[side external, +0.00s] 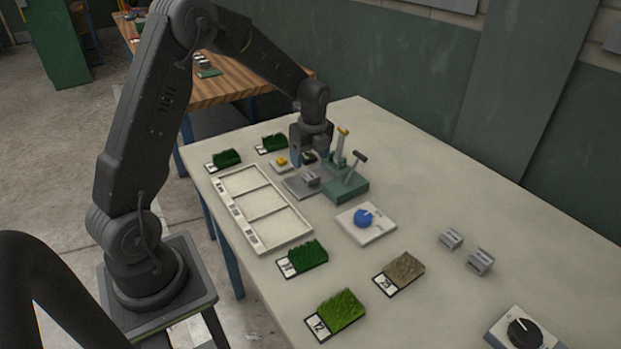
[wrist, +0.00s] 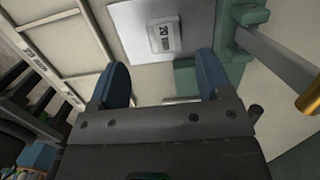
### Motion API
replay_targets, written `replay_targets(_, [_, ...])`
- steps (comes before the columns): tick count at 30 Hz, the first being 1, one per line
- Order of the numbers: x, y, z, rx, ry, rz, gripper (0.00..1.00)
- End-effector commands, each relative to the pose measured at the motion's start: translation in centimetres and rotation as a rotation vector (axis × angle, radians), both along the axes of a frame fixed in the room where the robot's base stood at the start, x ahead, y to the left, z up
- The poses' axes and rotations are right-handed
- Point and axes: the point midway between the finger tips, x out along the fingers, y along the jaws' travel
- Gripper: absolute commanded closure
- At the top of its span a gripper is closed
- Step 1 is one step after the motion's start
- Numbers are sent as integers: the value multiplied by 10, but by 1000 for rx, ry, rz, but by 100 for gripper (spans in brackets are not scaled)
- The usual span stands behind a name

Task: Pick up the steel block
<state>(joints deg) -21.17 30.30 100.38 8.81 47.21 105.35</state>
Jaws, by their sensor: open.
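A small grey steel block (side external: 311,179) with a label on top sits on a grey plate (side external: 292,187) in front of the green fixture. In the wrist view the block (wrist: 163,36) lies on the plate (wrist: 125,18), ahead of the fingertips and roughly centred between them. My gripper (side external: 312,158) is above and just behind the block in the side view. Its blue fingers (wrist: 162,70) are spread in the wrist view, with nothing between them. Two similar grey blocks (side external: 451,238) (side external: 480,261) stand at the right of the table.
The green fixture (side external: 345,189) with upright levers stands close beside the plate. A white three-part tray (side external: 285,239) lies to the left. The table's far right is clear.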

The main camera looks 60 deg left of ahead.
Motion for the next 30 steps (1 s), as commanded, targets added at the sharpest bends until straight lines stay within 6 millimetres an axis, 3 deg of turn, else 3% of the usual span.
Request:
replay_targets(7, [1, 1, -18, 0, 1, 0, 28])
replay_targets(16, [5, 3, -58, 0, 2, 1, 28])
replay_targets(25, [6, 4, -62, 1, -2, 1, 28])
replay_targets(30, [6, 4, -62, 1, -1, 1, 43])
